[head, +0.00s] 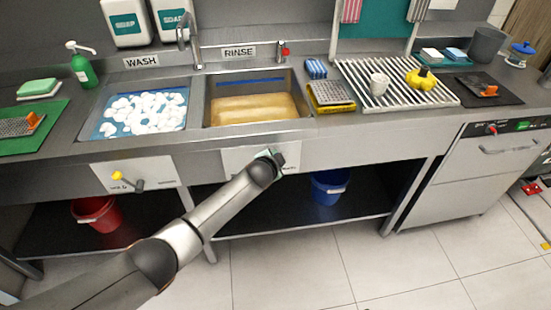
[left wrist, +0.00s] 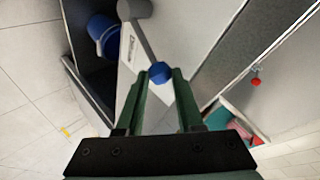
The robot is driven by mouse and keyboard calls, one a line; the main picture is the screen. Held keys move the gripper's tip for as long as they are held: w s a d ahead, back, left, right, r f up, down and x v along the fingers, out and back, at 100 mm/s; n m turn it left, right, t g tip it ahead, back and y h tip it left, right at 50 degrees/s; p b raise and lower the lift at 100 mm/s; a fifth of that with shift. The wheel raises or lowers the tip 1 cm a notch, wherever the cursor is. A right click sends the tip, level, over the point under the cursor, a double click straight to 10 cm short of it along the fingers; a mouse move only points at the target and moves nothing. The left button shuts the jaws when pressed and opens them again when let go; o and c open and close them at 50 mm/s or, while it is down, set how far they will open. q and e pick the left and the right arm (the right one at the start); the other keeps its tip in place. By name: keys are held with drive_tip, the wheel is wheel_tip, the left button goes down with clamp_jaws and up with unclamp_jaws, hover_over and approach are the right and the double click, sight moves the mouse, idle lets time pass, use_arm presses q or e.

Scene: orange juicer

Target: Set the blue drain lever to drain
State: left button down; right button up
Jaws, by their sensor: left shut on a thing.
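The blue drain lever shows in the left wrist view as a blue knob (left wrist: 160,72) on a grey stem (left wrist: 146,38), which comes off a grey round hub at the top. My left gripper (left wrist: 162,76) has its two green fingertips on either side of the blue knob, shut on it. In the head view my left gripper (head: 276,159) is at the white panel (head: 236,159) below the rinse basin. It hides the lever there, and the panel's lettering is mostly covered. My right gripper is in neither view.
A yellow-knobbed lever (head: 118,176) sits on the wash panel to the left. The rinse basin (head: 309,112) holds brownish water. A red bucket (head: 95,216) and a blue bucket (head: 330,188) stand on the lower shelf. The floor in front is clear.

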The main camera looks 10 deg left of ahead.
use_arm(q)
drive_tip(key=c, duration=0.5)
unclamp_jaws()
drive_tip(key=p+v, duration=0.3)
drive_tip(key=v, duration=0.9)
drive_tip(key=shift+s+r, duration=0.2)
